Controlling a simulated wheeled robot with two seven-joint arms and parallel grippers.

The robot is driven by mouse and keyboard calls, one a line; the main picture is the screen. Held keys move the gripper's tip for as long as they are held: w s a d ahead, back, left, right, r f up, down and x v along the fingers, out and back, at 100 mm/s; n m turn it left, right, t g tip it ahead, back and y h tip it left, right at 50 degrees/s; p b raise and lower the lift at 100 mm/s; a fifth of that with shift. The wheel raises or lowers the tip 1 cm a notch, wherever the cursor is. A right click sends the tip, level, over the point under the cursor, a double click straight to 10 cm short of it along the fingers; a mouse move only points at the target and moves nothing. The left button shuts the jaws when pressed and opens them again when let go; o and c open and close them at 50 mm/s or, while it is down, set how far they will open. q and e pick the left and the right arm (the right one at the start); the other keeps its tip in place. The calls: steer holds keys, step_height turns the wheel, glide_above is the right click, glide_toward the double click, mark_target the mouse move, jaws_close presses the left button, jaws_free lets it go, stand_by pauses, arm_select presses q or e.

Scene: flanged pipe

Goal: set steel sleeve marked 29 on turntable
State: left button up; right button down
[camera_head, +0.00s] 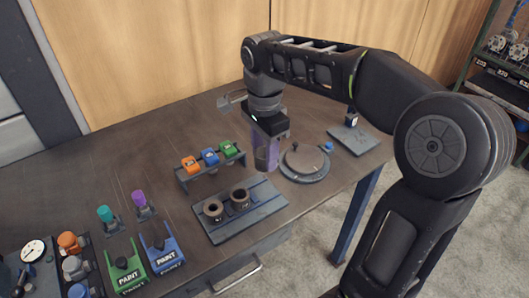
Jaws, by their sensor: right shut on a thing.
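My right gripper (266,150) hangs fingers-down over the table, just left of the round grey turntable (304,164). It is shut on a small piece that looks like a steel sleeve; the fingers hide most of it, and no number can be read on it. The gripper appears above the table, beside the turntable rather than over its middle. The turntable's top shows a small dark knob and looks otherwise bare. Two brownish sleeves (213,209) (239,198) stand on a grey tray (262,208); their marks are too small to read. My left gripper is out of view.
A small rack holds orange, blue and green blocks (210,157) behind the tray. Green and blue paint holders (163,251), a gauge (33,250) and several knobs stand at the left. A grey plate with a post (353,138) lies right of the turntable. The back-left table is clear.

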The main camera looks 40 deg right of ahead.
steer(key=shift+r+p, duration=2.3)
steer(key=shift+r, duration=0.45)
